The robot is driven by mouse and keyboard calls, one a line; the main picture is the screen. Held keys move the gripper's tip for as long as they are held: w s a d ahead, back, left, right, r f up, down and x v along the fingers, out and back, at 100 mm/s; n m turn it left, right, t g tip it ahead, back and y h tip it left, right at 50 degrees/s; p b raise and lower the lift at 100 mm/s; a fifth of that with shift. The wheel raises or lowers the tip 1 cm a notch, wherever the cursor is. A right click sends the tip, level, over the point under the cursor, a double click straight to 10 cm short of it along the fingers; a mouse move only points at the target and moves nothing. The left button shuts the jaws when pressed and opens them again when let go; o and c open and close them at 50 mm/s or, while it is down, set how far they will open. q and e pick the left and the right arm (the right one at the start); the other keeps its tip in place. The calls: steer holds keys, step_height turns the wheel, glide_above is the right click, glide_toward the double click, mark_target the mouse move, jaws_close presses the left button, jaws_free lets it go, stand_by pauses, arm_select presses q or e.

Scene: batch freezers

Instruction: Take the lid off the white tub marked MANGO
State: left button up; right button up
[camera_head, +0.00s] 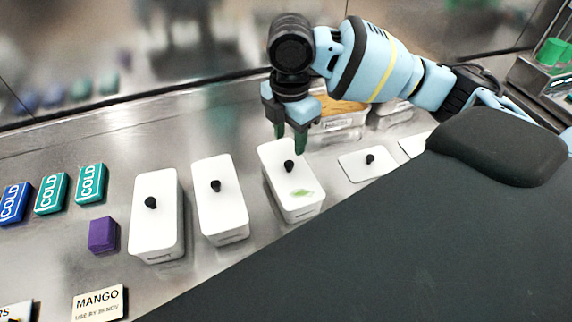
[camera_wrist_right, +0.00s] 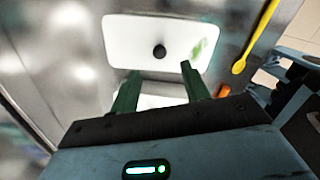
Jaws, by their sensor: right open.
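Three white tubs with black-knobbed lids stand in a row in the head view: a left one (camera_head: 156,225), a middle one (camera_head: 222,205) and a right one (camera_head: 293,200). I cannot read a MANGO mark on any of them. The right tub's lid has a green smear; a matching lid (camera_wrist_right: 130,40) shows in the wrist view. My right gripper (camera_head: 289,135) has green fingers, open and empty, near that tub's knob (camera_head: 289,166). In the wrist view the open fingers (camera_wrist_right: 159,72) point toward the knob (camera_wrist_right: 159,52), apart from it. My left gripper is out of view.
A MANGO card (camera_head: 98,303) lies at the lower left, near a purple block (camera_head: 103,235) and several COLD packs (camera_head: 52,193). A flat white piece with a black knob (camera_head: 355,166) lies right of the tubs. Clear containers (camera_head: 340,132) stand behind. A yellow spoon (camera_wrist_right: 257,35) is beside the lid.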

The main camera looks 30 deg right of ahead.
mark_target(290, 162)
steer(key=shift+d+f, duration=0.15)
steer(key=shift+f, duration=3.65)
jaws_close()
